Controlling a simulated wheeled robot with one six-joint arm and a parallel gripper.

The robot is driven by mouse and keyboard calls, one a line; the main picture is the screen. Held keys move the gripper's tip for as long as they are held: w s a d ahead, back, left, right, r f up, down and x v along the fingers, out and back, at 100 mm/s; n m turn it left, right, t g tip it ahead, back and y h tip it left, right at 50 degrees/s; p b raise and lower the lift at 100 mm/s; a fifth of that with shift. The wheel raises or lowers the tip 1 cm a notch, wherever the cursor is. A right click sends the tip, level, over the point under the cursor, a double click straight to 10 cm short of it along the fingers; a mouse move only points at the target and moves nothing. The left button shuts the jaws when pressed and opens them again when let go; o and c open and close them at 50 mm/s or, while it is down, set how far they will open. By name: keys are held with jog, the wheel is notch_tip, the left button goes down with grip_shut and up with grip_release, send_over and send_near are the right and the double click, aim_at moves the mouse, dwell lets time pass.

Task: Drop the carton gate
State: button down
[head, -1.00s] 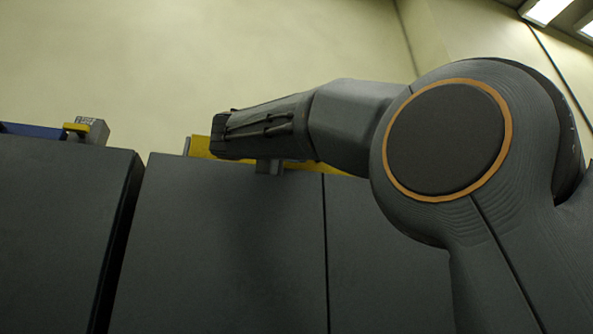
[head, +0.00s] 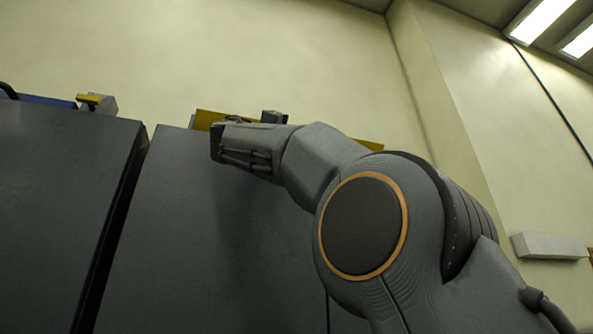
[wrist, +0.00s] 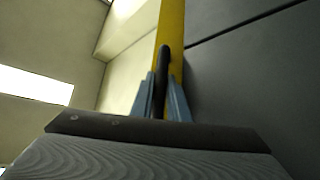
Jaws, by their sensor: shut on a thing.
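A long yellow bar (head: 208,118), which looks like the carton gate, shows behind my arm along the top of the dark cabinet in the head view. Its right end comes out past my wrist. In the wrist view the yellow bar (wrist: 172,25) runs away from me, with a black handle (wrist: 164,58) in front of it. My gripper (wrist: 162,98) has its two blue-grey fingers on either side of the handle and is shut on it. In the head view the fingers are hidden behind the arm.
Dark panels (head: 60,190) stand side by side with a gap between them. On the left one sit a grey block with a yellow piece (head: 95,102) and a blue strip (head: 45,100). A pale wall box (head: 550,245) is at the right.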

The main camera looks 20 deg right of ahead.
jog(key=shift+f+m+h+b, duration=0.2)
jog(key=shift+m+h+b, duration=0.3)
jog(key=shift+m+b, duration=0.2)
jog(key=c, duration=1.7)
grip_release()
jog(key=shift+r+p, duration=0.15)
jog(key=shift+p, duration=0.2)
